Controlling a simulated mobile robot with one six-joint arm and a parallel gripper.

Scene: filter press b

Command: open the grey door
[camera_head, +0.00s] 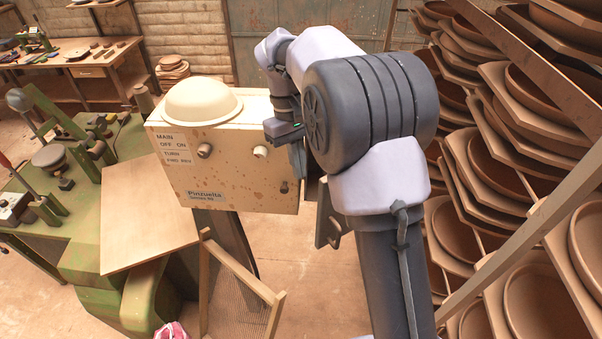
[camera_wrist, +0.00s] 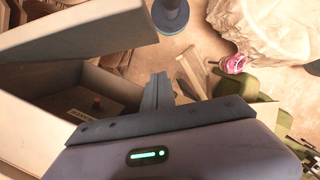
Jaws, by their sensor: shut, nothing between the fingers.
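A grey door (camera_head: 324,213) shows at the right side of the cream control box (camera_head: 240,185), partly hidden by my arm. In the wrist view the door (camera_wrist: 85,42) stands swung out from the box (camera_wrist: 55,130). The dark inside of the box, with a white label and a small red part (camera_wrist: 98,102), shows in the gap. My gripper (camera_head: 299,165) is beside the box's right side in the head view. In the wrist view its fingers (camera_wrist: 157,92) are together and empty, near the door's free end. I cannot tell whether they touch it.
A wooden board (camera_head: 145,215) and green machine (camera_head: 100,275) stand left of the box. A wooden frame (camera_head: 245,270) stands in front. Racks of brown trays (camera_head: 490,150) fill the right. Some floor (camera_head: 310,285) is clear between frame and arm.

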